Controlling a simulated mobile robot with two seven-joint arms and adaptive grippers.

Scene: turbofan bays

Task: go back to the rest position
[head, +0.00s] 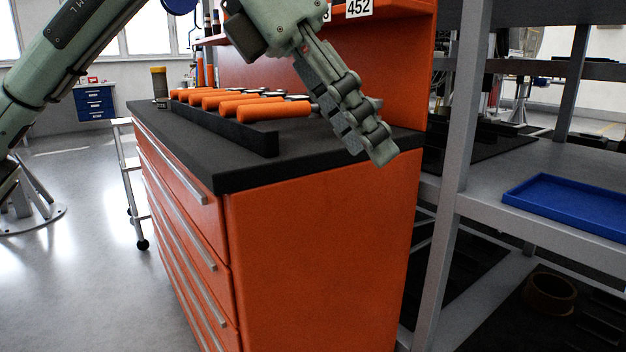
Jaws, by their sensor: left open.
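My left gripper (366,138) is in the upper middle of the head view, its arm coming in from the upper left. It hangs with its fingers pointing down and right, in front of the right end of the orange cabinet's (320,260) black top (240,178). Its fingers look near each other from this side, and nothing shows between them. My right gripper is not in view.
Several orange-handled tools (273,112) lie in a black rack (225,130) on the cabinet top, left of my gripper. A grey shelf post (458,130) stands to the right, with a blue tray (570,205) on the shelf. Open floor (80,270) lies left.

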